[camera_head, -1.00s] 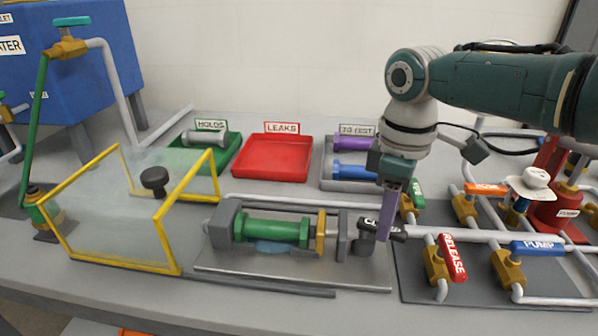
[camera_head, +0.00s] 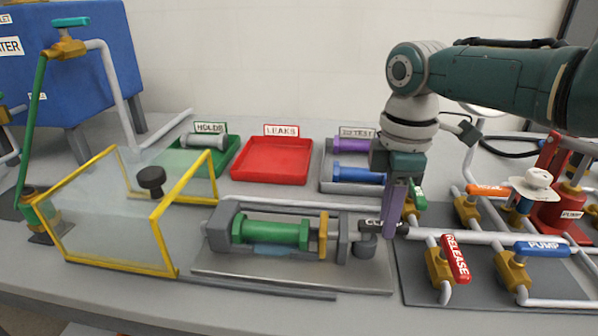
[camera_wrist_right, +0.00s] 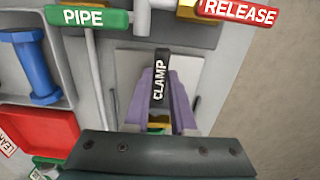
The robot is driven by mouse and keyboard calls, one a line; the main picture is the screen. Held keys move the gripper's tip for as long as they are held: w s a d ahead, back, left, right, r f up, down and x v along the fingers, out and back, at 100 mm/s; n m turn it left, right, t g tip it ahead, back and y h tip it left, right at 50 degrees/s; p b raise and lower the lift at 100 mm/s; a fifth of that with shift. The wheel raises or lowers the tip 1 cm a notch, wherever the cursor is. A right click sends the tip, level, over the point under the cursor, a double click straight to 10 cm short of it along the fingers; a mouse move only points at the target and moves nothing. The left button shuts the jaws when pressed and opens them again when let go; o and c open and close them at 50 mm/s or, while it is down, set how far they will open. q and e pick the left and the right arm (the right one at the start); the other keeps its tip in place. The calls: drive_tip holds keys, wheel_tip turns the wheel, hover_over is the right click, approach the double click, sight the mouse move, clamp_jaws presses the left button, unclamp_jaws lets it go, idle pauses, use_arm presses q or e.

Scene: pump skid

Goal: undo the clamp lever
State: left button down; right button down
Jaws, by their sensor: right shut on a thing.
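The clamp lever (camera_head: 370,226) is a black handle marked CLAMP, at the right end of the grey test fixture (camera_head: 225,262). It lies roughly level above a round dark grey part. My right gripper (camera_head: 390,232) points down with its purple fingers shut on the lever. In the right wrist view the lever (camera_wrist_right: 159,78) lies between the fingers (camera_wrist_right: 158,110), its label readable. A green cylinder (camera_head: 275,232) lies in the fixture, with a brass-coloured disc (camera_head: 323,236) at its right side. My left gripper is not in view.
Right of the lever are pipes with a red RELEASE handle (camera_head: 455,258) and a blue PUMP handle (camera_head: 542,249). A yellow-framed clear guard (camera_head: 165,240) stands left. Behind are a green HOLDS tray (camera_head: 225,160), a red LEAKS tray (camera_head: 272,178) and a grey tray (camera_head: 328,178).

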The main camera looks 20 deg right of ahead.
drive_tip(key=shift+a, duration=0.1)
drive_tip(key=c, duration=1)
unclamp_jaws()
wheel_tip(320, 180, up, 10)
drive_tip(key=shift+p, duration=1)
